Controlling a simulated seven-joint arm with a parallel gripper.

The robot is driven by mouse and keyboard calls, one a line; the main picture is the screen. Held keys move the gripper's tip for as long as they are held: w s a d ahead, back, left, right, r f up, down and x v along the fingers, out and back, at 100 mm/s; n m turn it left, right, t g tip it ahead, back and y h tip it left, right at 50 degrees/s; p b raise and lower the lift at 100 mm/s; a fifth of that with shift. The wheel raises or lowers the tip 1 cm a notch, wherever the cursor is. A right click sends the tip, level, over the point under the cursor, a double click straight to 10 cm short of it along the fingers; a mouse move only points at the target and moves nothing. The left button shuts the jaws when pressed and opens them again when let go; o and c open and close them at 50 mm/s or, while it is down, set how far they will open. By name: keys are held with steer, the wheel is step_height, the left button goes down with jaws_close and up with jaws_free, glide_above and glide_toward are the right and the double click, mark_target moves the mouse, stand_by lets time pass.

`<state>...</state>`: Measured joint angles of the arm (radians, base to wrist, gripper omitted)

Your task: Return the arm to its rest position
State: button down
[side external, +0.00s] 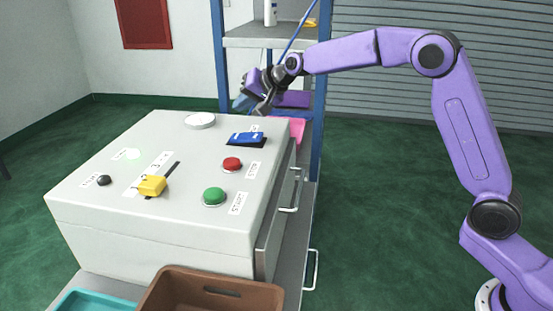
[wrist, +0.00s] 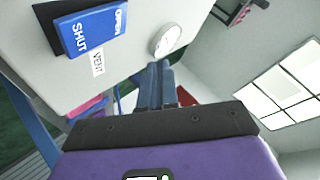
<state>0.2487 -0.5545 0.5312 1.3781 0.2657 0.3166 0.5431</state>
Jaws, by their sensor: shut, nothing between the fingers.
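My purple arm reaches in from the right in the side external view, with my gripper (side external: 262,104) at its end near the back right corner of the grey control box (side external: 110,215). In the wrist view my gripper (wrist: 155,72) shows its fingers together with nothing between them. The fingertips appear apart from the box; the exact gap cannot be told. A blue vent switch (side external: 245,138) lies on the box top in front of my gripper. In the wrist view this blue piece (wrist: 90,32) reads SHUT and OPEN.
A red button (side external: 232,164), green button (side external: 214,196), yellow slider handle (side external: 151,186) and round gauge (side external: 200,120) are on the box top. A blue-posted shelf (side external: 265,42) stands behind. A brown crate (side external: 225,291) and teal tray (side external: 95,301) are in front.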

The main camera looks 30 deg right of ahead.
steer(key=s+a+n+g, duration=0.1)
steer(key=s, duration=0.3)
steer(key=s+a+f+n+g, duration=0.1)
steer(key=s+a+n, duration=0.1)
steer(key=s, duration=0.3)
steer(key=s+a+f+n+g, duration=0.1)
steer(key=s, duration=0.4)
steer(key=shift+s+a+n+y, duration=0.2)
steer(key=shift+a+n+y, duration=0.05)
steer(key=shift+n+y, duration=0.15)
steer(key=s+d+f+n+g+h, duration=0.1)
steer(key=s+d+f+n+g, duration=0.15)
steer(key=s, duration=0.65)
steer(key=s+d+f+n+g, duration=0.1)
steer(key=s+n, duration=0.2)
steer(key=s, duration=0.5)
steer(key=s+d+f+n+g+h, duration=0.1)
steer(key=s+d+n+g, duration=0.15)
steer(key=s, duration=0.65)
steer(key=s+d+f+n+h, duration=0.1)
steer(key=s+d+f+n, duration=0.1)
steer(key=s+d, duration=0.2)
steer(key=s+d+f+n+h, duration=0.1)
steer(key=s+d+f+n, duration=0.1)
steer(key=s+d, duration=0.3)
steer(key=s+n, duration=0.1)
steer(key=s, duration=0.2)
steer(key=shift+d+g+h, duration=0.15)
steer(key=shift+g+h, duration=0.15)
